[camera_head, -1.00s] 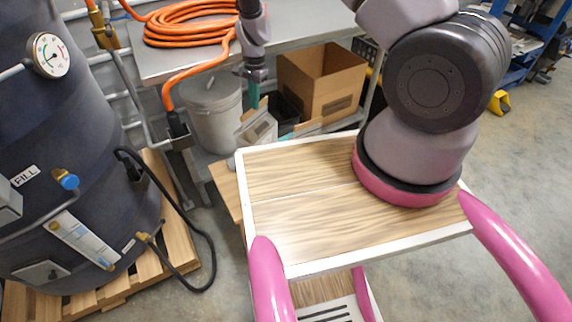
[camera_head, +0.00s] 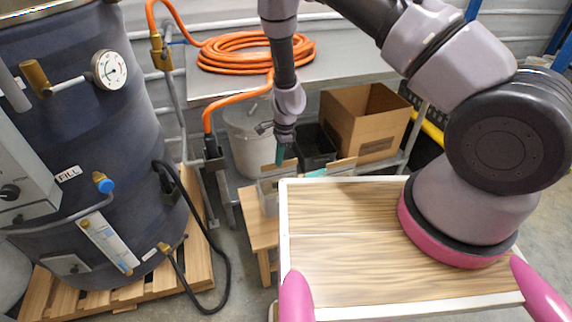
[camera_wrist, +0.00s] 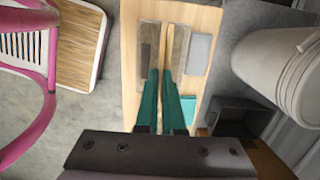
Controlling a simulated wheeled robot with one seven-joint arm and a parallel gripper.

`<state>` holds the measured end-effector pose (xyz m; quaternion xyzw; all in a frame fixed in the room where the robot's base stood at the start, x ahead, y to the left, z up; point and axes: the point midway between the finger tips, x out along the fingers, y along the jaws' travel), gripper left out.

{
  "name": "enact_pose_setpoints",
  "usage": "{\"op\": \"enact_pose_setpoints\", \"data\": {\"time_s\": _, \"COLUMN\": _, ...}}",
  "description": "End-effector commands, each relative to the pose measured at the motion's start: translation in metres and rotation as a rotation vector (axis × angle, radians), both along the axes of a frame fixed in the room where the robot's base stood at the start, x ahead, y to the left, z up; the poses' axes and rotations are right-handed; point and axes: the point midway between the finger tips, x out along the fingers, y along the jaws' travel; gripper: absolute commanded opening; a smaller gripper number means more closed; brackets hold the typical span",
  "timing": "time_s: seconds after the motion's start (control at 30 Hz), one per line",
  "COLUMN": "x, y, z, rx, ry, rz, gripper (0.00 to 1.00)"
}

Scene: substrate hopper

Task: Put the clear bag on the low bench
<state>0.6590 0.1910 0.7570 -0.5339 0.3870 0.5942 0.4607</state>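My gripper (camera_head: 281,158) points down over the low bench (camera_head: 261,238), behind the wood-topped, white-edged surface. In the wrist view the bench is a pale wood strip (camera_wrist: 132,70). My teal fingers (camera_wrist: 161,76) are close together, with a narrow gap between them. A see-through greyish shape, apparently the clear bag (camera_wrist: 179,48), shows around the fingertips over the bench. In the head view a pale shape like it (camera_head: 268,197) is at the bench, below the fingers and partly hidden by the near surface. I cannot tell whether the fingers touch it.
A grey slab (camera_wrist: 200,53) and a teal item (camera_wrist: 189,107) lie on the bench. A grey bucket (camera_head: 251,140), a dark bin (camera_head: 316,148) and a cardboard box (camera_head: 364,126) stand behind. A dark tank (camera_head: 80,150) on a pallet stands left.

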Motion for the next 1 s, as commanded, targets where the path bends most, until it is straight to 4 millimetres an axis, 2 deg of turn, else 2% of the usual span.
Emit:
{"op": "enact_pose_setpoints", "data": {"time_s": 0.1, "x": 0.001, "y": 0.001, "z": -0.015, "rx": 0.002, "ry": -0.002, "rz": 0.001, "gripper": 0.0}}
{"op": "enact_pose_setpoints", "data": {"time_s": 0.37, "x": 0.001, "y": 0.001, "z": -0.03, "rx": 0.002, "ry": -0.002, "rz": 0.0, "gripper": 0.0}}
{"op": "enact_pose_setpoints", "data": {"time_s": 0.6, "x": 0.001, "y": 0.001, "z": -0.058, "rx": 0.002, "ry": -0.002, "rz": 0.001, "gripper": 0.0}}
{"op": "enact_pose_setpoints", "data": {"time_s": 0.97, "x": 0.001, "y": 0.001, "z": -0.062, "rx": 0.002, "ry": -0.002, "rz": 0.001, "gripper": 0.0}}
{"op": "enact_pose_setpoints", "data": {"time_s": 1.0, "x": 0.0, "y": 0.0, "z": -0.063, "rx": 0.001, "ry": 0.0, "rz": 0.001, "gripper": 0.09}}
